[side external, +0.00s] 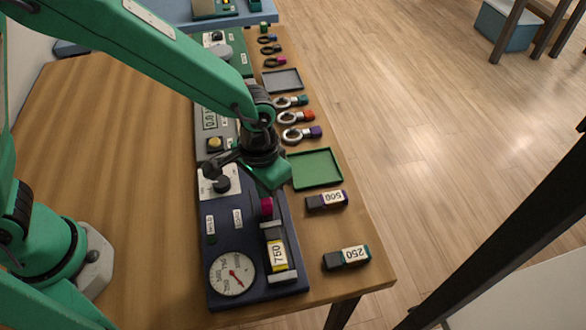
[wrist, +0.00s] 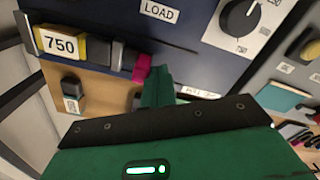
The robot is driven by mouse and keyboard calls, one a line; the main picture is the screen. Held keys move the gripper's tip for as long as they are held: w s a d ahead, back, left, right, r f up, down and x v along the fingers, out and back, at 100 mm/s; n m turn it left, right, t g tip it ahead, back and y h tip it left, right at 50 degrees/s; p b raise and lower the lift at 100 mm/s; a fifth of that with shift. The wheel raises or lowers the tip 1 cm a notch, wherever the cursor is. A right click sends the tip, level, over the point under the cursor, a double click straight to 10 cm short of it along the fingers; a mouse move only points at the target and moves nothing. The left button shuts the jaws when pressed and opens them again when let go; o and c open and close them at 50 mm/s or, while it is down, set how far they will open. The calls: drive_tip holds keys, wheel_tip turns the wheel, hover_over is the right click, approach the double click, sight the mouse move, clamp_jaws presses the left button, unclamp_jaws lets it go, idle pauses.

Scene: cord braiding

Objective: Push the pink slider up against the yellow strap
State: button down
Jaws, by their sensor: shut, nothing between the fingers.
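The pink slider (side external: 266,207) is on the navy panel (side external: 225,265), just below my gripper (side external: 268,183) in the side view. In the wrist view the slider (wrist: 142,68) is at upper centre. The yellow strap (side external: 278,255), marked 750, is around a dark block; it also shows in the wrist view (wrist: 62,46). A dark grey section of the block (wrist: 112,55) lies between slider and strap, so they are apart. My gripper (wrist: 157,80) is shut and empty, its tip close beside the slider on the side away from the strap. I cannot tell if they touch.
A round gauge (side external: 233,273) and a black knob (side external: 221,184) are on the panel. To its right lie a green tray (side external: 315,168) and loose blocks marked 500 (side external: 327,200) and 250 (side external: 346,257). Ring-ended tools (side external: 300,116) lie farther back. The table left of the panel is clear.

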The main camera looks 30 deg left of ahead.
drive_tip(key=shift+s+d, duration=0.1)
drive_tip(key=shift+s, duration=0.05)
idle(0.5)
drive_tip(key=shift+w+a, duration=0.35)
drive_tip(key=shift+w, duration=0.05)
drive_tip(key=shift+w+a, duration=0.1)
drive_tip(key=shift+r, duration=0.15)
wheel_tip(320, 180, up, 11)
idle(1.0)
